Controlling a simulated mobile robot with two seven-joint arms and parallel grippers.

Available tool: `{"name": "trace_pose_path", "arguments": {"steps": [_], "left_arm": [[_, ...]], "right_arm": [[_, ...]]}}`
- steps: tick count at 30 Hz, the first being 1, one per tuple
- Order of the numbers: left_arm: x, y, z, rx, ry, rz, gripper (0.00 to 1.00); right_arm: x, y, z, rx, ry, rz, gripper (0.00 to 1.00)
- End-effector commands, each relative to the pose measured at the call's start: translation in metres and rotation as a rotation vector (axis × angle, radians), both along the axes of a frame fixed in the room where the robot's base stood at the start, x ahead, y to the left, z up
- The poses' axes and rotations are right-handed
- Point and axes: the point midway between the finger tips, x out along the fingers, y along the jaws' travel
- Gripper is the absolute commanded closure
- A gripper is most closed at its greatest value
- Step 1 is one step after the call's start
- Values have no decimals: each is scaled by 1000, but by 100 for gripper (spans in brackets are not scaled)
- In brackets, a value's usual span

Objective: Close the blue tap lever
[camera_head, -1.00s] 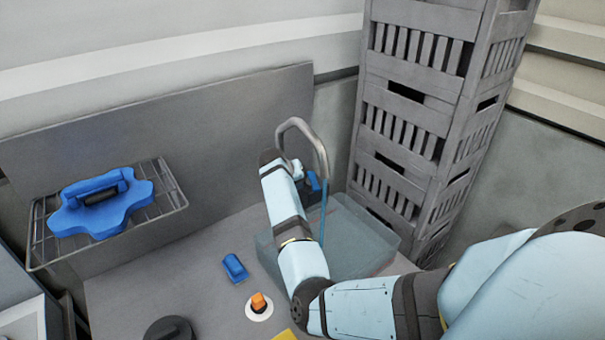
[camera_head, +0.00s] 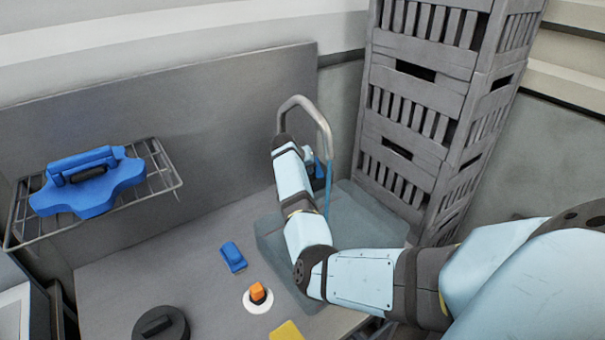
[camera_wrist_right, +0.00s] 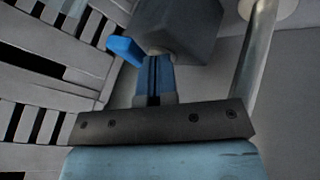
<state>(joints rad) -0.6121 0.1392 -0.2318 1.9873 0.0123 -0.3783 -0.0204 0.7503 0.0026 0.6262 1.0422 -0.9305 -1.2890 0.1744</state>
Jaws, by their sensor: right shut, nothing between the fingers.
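The tap has a curved metal spout (camera_head: 309,107) at the back of the bench; its pipe (camera_wrist_right: 258,50) also shows in the right wrist view. The blue tap lever (camera_head: 319,169) is by the spout, partly hidden by my right arm. In the right wrist view the lever (camera_wrist_right: 125,48) sticks out to the left of a grey block. My right gripper (camera_wrist_right: 156,62) is shut and empty, with its blue fingertips close beside the lever; whether they touch I cannot tell. A thin blue stream (camera_head: 327,196) hangs below the spout. My left gripper is out of view.
A translucent basin (camera_head: 385,231) lies under the spout. Tall grey crates (camera_head: 415,90) stand just to the right. A blue block (camera_head: 232,256), an orange knob (camera_head: 258,293) and a black round object (camera_head: 160,326) are on the bench. A wire rack (camera_head: 160,178) is at left.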

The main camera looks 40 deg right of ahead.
Motion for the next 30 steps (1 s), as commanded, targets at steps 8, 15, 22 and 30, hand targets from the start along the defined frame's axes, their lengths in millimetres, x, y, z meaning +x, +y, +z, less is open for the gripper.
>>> {"name": "trace_pose_path", "arguments": {"steps": [8,15,22,30], "left_arm": [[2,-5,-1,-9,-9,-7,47],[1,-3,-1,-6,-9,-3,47],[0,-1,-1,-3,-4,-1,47],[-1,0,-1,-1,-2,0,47]], "right_arm": [[1,-4,-5,-1,-1,0,100],[1,-4,-5,-1,-1,0,100],[-1,-5,-4,-1,-1,0,100],[-3,-7,-5,-1,0,0,100]]}}
